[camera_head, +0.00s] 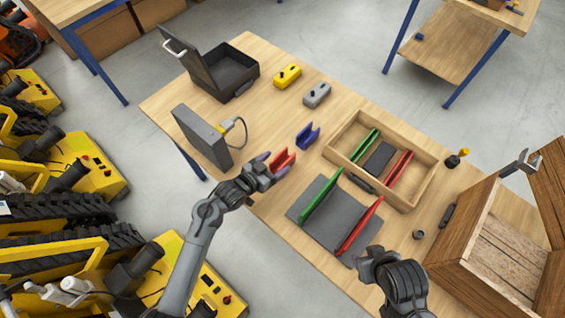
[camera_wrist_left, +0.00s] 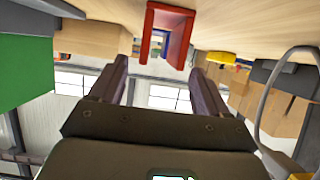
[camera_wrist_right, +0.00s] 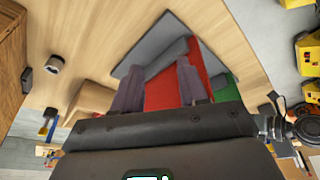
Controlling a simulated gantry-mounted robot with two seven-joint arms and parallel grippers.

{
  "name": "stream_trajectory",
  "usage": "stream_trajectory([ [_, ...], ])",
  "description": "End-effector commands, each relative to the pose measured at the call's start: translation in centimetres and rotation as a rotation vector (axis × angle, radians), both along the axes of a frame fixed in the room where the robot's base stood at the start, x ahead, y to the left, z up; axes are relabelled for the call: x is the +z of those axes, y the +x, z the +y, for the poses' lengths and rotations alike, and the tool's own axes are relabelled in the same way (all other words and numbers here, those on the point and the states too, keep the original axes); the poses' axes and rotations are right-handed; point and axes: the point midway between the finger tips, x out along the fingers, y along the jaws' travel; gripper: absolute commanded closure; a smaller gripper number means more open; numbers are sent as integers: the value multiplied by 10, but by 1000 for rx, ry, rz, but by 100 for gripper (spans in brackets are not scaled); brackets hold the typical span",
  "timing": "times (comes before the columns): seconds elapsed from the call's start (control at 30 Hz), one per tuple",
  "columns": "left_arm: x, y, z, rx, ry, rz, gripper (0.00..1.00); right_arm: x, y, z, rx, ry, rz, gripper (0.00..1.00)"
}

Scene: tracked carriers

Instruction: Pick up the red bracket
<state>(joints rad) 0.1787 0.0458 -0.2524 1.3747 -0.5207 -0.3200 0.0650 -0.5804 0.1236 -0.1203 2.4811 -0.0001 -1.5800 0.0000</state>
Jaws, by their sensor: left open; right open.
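The red bracket (camera_head: 283,160) is a small U-shaped piece on the wooden table, near its front edge. My left gripper (camera_head: 268,165) is open just in front of it, at its lower left. In the left wrist view the red bracket (camera_wrist_left: 168,32) shows beyond and between the two spread fingers, with nothing between them. The blue bracket (camera_head: 307,136) stands just behind the red one. My right gripper (camera_head: 370,256) is open and empty near the front edge of the grey tray; its fingers (camera_wrist_right: 158,85) show apart in the right wrist view.
A grey tray (camera_head: 325,221) with green and red side walls lies right of the red bracket. A wooden divided box (camera_head: 427,185) stands behind it. A grey panel with a cable (camera_head: 200,138) stands left. A wooden crate (camera_head: 485,250) is at the right.

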Motion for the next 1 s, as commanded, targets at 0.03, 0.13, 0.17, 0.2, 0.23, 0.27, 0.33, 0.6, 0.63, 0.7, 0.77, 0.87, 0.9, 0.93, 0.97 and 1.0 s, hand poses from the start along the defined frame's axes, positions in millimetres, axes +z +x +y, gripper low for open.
stream_trajectory([
  [0.03,-4,5,-6,-1,-2,0,23,-4,0,0,1,-1,0,57],
  [0.13,-8,13,-13,-1,-2,0,23,-7,0,0,1,-1,0,57],
  [0.17,-9,15,-15,-1,-1,0,23,-8,0,0,1,-1,0,57],
  [0.2,-10,17,-17,0,1,-1,23,-8,0,0,1,-1,0,57],
  [0.23,-11,18,-18,0,1,-1,23,-9,0,0,1,-1,1,57],
  [0.27,-11,18,-18,0,1,-1,23,-9,0,0,1,-1,1,57],
  [0.33,-11,19,-19,0,1,-1,23,-9,0,0,0,-1,1,57],
  [0.6,-11,19,-19,0,1,-1,36,-8,0,0,-1,1,1,57],
  [0.63,-11,19,-19,0,1,-1,40,-8,0,0,-2,1,1,57],
  [0.7,-11,19,-19,0,1,-1,51,-8,0,1,-2,3,0,57],
  [0.77,-11,19,-19,0,1,0,60,-8,0,1,-3,4,1,57],
  [0.87,-11,19,-19,0,1,0,76,-8,0,1,-4,6,1,57],
  [0.9,-11,19,-19,0,1,0,82,-8,0,1,-4,6,1,57],
  [0.93,-11,19,-19,0,1,0,86,-8,0,1,-4,7,1,57],
  [0.97,-11,19,-19,0,1,0,91,-8,0,1,-5,7,1,57],
  [1.0,-10,20,-19,0,0,-3,92,-8,0,2,-5,7,1,57],
])
